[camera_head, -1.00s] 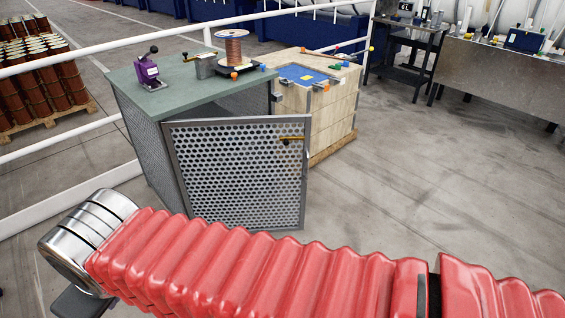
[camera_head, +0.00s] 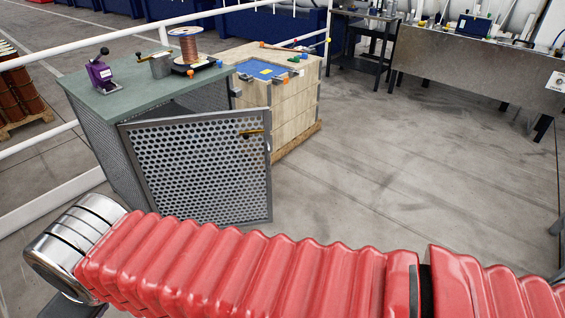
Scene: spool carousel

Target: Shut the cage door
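The cage door (camera_head: 200,170) is a grey-framed perforated metal panel on the front of a cabinet with a green top (camera_head: 140,80). It stands open, swung out from the cabinet, with a dark gap showing above its upper edge. A brass-coloured handle (camera_head: 252,132) sits near the door's upper right corner. My red ribbed arm crosses the bottom of the view, in front of the door's lower part. My gripper is not clearly visible; only a dark part of my arm's end shows at the lower left corner.
A wooden crate (camera_head: 292,115) with a blue panel on top stands right of the cabinet. A purple tool (camera_head: 102,72) and a copper spool (camera_head: 185,45) stand on the green top. White railings run behind at left. The floor (camera_head: 420,170) at right is clear.

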